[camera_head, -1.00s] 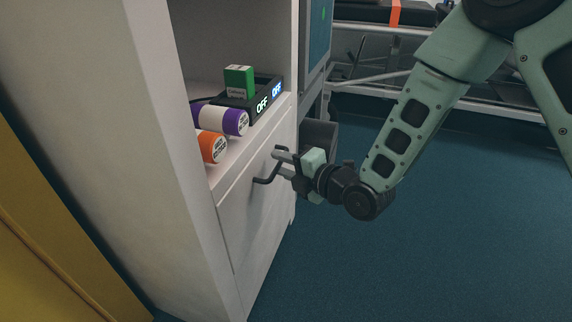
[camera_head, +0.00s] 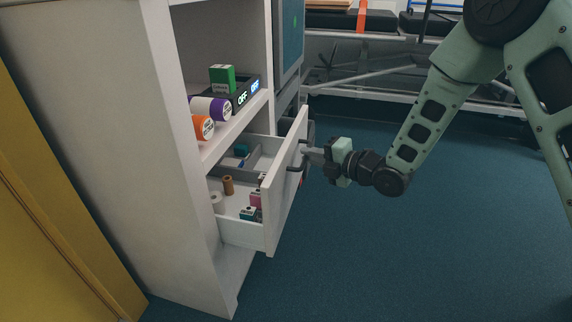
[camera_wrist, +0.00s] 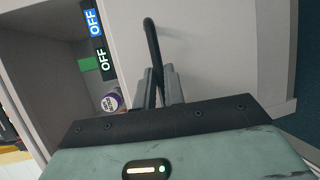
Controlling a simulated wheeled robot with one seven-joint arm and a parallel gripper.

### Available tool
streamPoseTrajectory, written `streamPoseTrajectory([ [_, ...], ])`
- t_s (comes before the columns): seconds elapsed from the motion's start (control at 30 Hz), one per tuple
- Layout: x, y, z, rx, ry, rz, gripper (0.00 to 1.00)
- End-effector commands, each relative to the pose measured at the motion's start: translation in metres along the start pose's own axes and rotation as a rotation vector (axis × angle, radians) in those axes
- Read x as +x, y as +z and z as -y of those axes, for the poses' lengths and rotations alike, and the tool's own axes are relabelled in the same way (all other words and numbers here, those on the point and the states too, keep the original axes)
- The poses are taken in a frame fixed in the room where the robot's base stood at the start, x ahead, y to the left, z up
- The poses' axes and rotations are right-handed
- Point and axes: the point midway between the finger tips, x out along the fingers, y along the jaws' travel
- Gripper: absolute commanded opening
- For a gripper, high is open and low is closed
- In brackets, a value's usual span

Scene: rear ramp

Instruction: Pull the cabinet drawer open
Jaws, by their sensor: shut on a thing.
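The white cabinet (camera_head: 185,150) stands at the left of the head view. Its drawer (camera_head: 285,195) is pulled well out, and its inside shows. A dark bar handle (camera_head: 295,163) is on the drawer front. My gripper (camera_head: 306,154) is at the handle, with its fingers shut on it. In the wrist view the handle (camera_wrist: 152,45) runs between the two fingers (camera_wrist: 158,88), and its far end curves in to the drawer front (camera_wrist: 220,50). The exact contact is small in the head view.
The drawer holds a brown spool (camera_head: 228,185), a white roll (camera_head: 217,203) and several small boxes. Purple (camera_head: 212,108) and orange (camera_head: 203,127) rolls, a green box (camera_head: 222,77) and a black OFF unit (camera_head: 247,92) sit on the shelf above. Blue floor (camera_head: 400,260) lies clear at the right.

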Motion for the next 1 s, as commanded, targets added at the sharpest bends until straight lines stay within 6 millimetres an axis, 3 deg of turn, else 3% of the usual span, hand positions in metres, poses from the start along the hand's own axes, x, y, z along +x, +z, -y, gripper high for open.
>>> streamPoseTrajectory([
  [0.3,-0.072,0.034,0.013,0.002,0.009,-0.011,0.00],
  [0.5,-0.108,0.050,0.022,0.000,0.010,-0.010,0.00],
  [0.73,-0.134,0.062,0.027,-0.002,0.011,-0.008,0.00],
  [1.0,-0.143,0.066,0.029,-0.003,0.012,-0.008,0.00],
])
